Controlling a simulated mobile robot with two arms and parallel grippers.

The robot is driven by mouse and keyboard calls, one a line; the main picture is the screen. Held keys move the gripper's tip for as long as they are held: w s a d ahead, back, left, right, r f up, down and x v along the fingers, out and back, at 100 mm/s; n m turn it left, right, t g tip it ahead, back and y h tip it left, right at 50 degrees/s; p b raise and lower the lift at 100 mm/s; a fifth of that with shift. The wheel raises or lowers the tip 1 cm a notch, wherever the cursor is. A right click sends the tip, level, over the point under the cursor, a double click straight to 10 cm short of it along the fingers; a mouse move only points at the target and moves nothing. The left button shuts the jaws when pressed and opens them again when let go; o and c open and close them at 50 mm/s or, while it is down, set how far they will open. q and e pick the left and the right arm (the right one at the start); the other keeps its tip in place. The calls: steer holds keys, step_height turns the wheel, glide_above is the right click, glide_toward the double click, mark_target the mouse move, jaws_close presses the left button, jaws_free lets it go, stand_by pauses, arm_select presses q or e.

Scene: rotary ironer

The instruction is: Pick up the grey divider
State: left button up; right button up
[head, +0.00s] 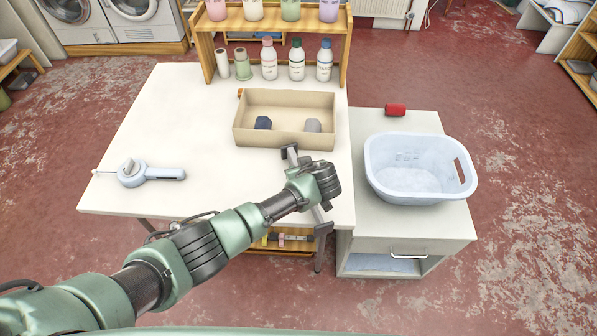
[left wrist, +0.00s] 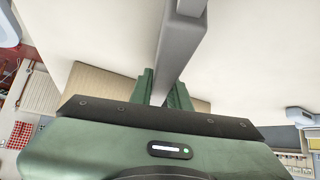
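The grey divider (left wrist: 181,48) is a straight grey bar that runs between the two green fingers of my left gripper (left wrist: 165,88) in the left wrist view. In the head view, the left gripper (head: 303,180) is over the front right of the white table. The divider's grey ends (head: 323,228) stick out on both sides of it, one toward the tan box and one toward the table's front edge. The fingers are close against the bar. The hand hides the bar's middle in the head view. My right gripper is not in view.
An open tan box (head: 284,139) with a dark blue piece (head: 263,123) and a grey piece (head: 313,125) stands just behind the hand. A light blue basket (head: 418,192) and a red object (head: 395,110) are on the cabinet at right. A handled tool (head: 135,173) lies at left.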

arm_select(q)
jaws_close()
steer(key=shift+r, duration=0.25)
step_height(320, 180, up, 10)
steer(key=shift+f, duration=0.2)
step_height(320, 180, down, 7)
steer(key=shift+f, duration=0.1)
stand_by(0.4)
steer(key=shift+f, duration=1.2)
